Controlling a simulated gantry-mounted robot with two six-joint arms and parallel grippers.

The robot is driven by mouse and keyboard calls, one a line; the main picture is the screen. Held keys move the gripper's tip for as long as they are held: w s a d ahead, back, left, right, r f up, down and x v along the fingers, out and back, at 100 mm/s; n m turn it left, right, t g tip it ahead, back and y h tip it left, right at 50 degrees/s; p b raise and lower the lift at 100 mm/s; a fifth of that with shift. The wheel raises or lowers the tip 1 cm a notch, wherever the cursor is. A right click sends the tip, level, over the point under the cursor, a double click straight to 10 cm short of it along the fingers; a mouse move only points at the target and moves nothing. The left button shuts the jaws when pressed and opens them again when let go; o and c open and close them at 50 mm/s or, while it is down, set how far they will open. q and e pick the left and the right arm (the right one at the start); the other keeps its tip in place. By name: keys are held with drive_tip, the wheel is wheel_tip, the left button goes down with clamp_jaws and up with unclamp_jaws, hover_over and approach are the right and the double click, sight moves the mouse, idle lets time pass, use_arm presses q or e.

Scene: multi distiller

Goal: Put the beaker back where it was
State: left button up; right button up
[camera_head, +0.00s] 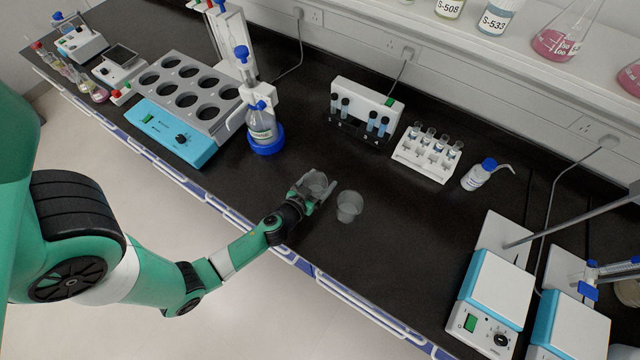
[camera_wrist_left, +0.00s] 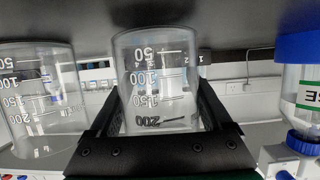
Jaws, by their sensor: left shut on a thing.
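A clear beaker (camera_head: 318,182) is between the fingers of my left gripper (camera_head: 313,190), over the front middle of the black bench. The gripper is shut on it. The held beaker (camera_wrist_left: 160,82) also shows in the left wrist view, upright between the dark fingers, with printed marks from 50 to 200. A second clear beaker (camera_head: 349,206) stands on the bench just right of the held one, and it is at the left in the left wrist view (camera_wrist_left: 40,100). I cannot tell whether the held beaker touches the bench. My right gripper is not in view.
A blue-based bottle (camera_head: 264,130) and a heating block with round wells (camera_head: 188,95) stand to the left. A tube rack (camera_head: 427,153) and a wash bottle (camera_head: 478,174) stand behind right. Stirrer plates (camera_head: 503,283) are at right. Bench right of the beakers is clear.

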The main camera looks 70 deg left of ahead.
use_arm(q)
drive_tip(key=shift+f, duration=0.15)
drive_tip(key=shift+f, duration=0.25)
drive_tip(key=o, duration=1.4)
drive_tip(key=shift+r, duration=0.1)
drive_tip(key=shift+r+p, duration=0.3)
drive_tip(key=v, duration=0.3)
drive_tip(key=b+v, duration=0.1)
drive_tip(key=v, duration=0.3)
drive_tip(key=b+v, duration=0.1)
drive_tip(key=v, duration=0.2)
drive_tip(key=shift+s+d+f, duration=0.2)
drive_tip(key=shift+s+d, duration=0.1)
drive_tip(key=shift+d, duration=0.1)
drive_tip(key=shift+s+d+r, duration=0.25)
drive_tip(key=shift+s+r, duration=0.15)
drive_tip(key=shift+s, duration=0.1)
